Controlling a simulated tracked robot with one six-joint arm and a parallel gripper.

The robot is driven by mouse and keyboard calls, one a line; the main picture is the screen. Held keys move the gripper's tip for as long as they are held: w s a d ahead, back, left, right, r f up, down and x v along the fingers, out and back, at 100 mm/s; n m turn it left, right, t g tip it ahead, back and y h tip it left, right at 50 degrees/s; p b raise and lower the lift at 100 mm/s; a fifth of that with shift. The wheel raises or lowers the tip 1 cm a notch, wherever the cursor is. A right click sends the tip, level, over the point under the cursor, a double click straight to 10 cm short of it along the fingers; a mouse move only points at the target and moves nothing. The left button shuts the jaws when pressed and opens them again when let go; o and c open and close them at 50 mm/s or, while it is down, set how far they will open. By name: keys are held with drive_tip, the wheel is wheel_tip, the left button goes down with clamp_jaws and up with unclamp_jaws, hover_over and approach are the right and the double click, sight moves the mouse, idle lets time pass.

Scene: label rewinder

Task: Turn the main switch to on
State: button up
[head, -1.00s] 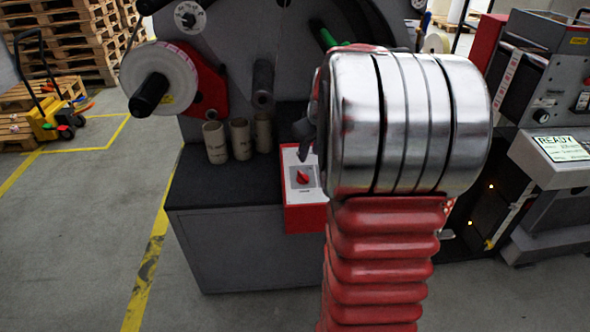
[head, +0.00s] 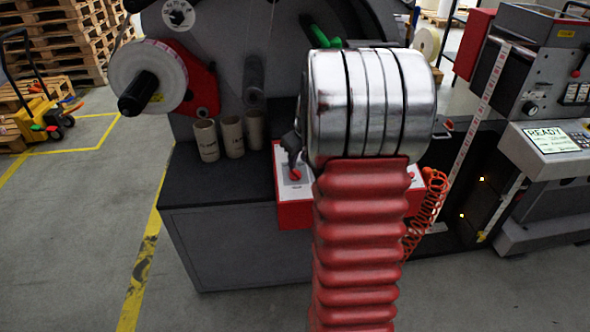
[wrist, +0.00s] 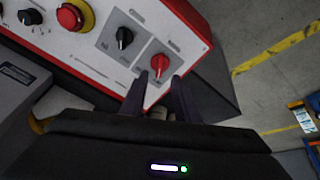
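The main switch, a red rotary knob (wrist: 159,63), sits on a grey plate at the end of a white-topped, red-sided control box. It also shows in the head view (head: 295,174), just below my dark fingers. My gripper (wrist: 159,82) is open in the wrist view, one finger to each side of the line to the knob, with nothing between them. The fingertips are close to the knob, but I cannot tell whether they touch it. In the head view my metal wrist and red arm hide much of the box (head: 292,214) and part of my gripper.
A black knob (wrist: 124,37) sits beside the red one, with a red and yellow emergency button (wrist: 73,15) further along. Several cardboard cores (head: 232,137) stand left of the box on the dark machine base. A coiled red hose (head: 430,205) hangs at its right.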

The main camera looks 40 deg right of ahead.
sight(295, 171)
drive_tip(key=shift+x, duration=3.45)
